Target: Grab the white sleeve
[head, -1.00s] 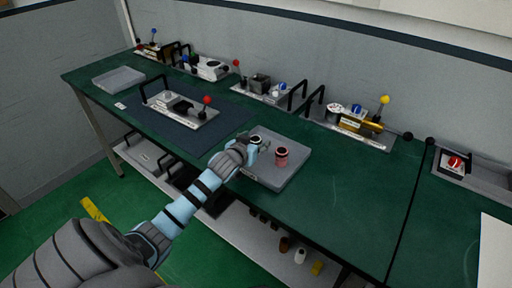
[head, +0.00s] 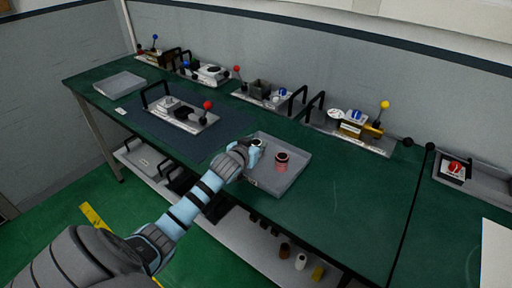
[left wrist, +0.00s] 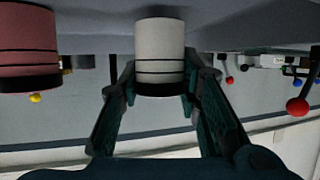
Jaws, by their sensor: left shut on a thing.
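The white sleeve (left wrist: 160,52) is a short white cylinder with dark bands, between the fingers of my left gripper (left wrist: 158,90) in the left wrist view. The fingers press on both of its sides. In the head view, my left gripper (head: 249,152) is over the left part of the grey tray (head: 290,145), and the sleeve is mostly hidden by the hand. A pink sleeve (head: 282,160) with a dark top stands in the same tray, to the right of the gripper and apart from it. It also shows at the left in the left wrist view (left wrist: 29,45). My right gripper does not show.
A fixture with a red-knobbed lever (head: 207,106) stands on a dark mat left of the tray. Several other fixtures with levers line the back of the green bench (head: 345,205). An empty grey tray (head: 118,82) lies at the far left. The bench right of the tray is clear.

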